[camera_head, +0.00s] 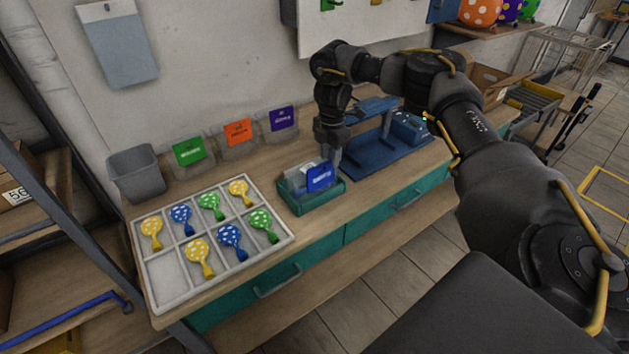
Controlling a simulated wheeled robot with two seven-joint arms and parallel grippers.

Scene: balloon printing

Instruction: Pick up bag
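A clear bag with a blue label (320,177) sits tilted in a small teal tray (312,205) near the middle of the workbench. My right gripper (334,158) points down at the upper right edge of this bag's label. Its fingertips are small and partly hidden, so I cannot tell whether they are apart or closed on the bag. Three more bags stand along the wall, with a green label (189,151), an orange label (238,132) and a purple label (283,118). My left gripper is not in view.
A white divided tray (166,286) holds several dotted yellow, blue and green balloons. A grey bin (136,173) stands at the back left. A blue press-like device (385,158) stands just right of my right gripper. A cardboard box (490,82) is farther right.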

